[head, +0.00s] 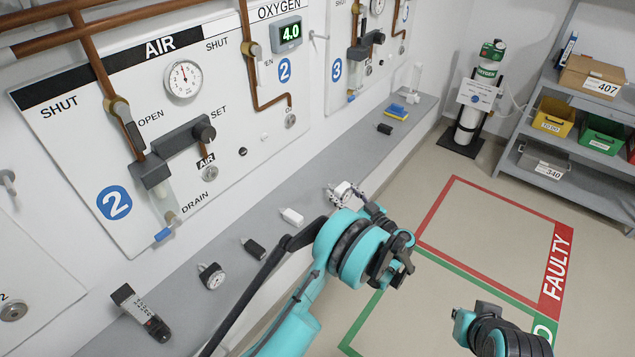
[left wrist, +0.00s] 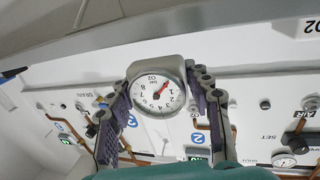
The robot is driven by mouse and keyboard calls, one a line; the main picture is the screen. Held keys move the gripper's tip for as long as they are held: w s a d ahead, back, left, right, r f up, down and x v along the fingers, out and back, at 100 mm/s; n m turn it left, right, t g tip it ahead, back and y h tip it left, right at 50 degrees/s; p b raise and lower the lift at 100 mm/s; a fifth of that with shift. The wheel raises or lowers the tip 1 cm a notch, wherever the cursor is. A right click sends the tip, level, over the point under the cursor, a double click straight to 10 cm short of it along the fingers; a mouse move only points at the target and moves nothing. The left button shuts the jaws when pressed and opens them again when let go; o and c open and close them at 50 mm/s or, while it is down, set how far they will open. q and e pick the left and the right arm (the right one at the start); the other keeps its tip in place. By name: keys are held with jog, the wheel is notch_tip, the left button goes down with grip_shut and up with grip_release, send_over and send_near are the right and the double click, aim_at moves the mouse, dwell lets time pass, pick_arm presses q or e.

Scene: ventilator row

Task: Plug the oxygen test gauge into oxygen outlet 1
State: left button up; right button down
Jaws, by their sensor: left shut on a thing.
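A white round gauge (left wrist: 155,97) marked O2, with a red needle, sits between the fingers of my left gripper (left wrist: 161,78) in the left wrist view. The fingers are shut on it. In the head view the gauge (head: 342,191) shows small beyond my teal wrist, above the ledge, and my wrist hides part of the grip. A round outlet (head: 12,311) is at the left edge of the head view, its label cut off to a "2". Another outlet (head: 290,121) is on the OXYGEN panel marked 2. My right arm shows at the bottom right, its gripper (head: 462,322) unclear.
A grey ledge (head: 180,300) runs below the panels. On it are a black gauge (head: 212,276), a dark tester (head: 140,312), a black block (head: 253,248) and a white block (head: 291,216). A cylinder (head: 470,115) and shelves stand back right. The marked floor is clear.

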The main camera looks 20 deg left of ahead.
aim_at(348, 196)
pick_arm(q)
jog(key=shift+w+b+v, duration=0.15)
jog(key=shift+v, duration=0.8)
jog(key=shift+w+b+v, duration=0.15)
jog(key=shift+v, duration=0.75)
jog(key=shift+d, duration=0.2)
jog(key=shift+a+r, duration=0.1)
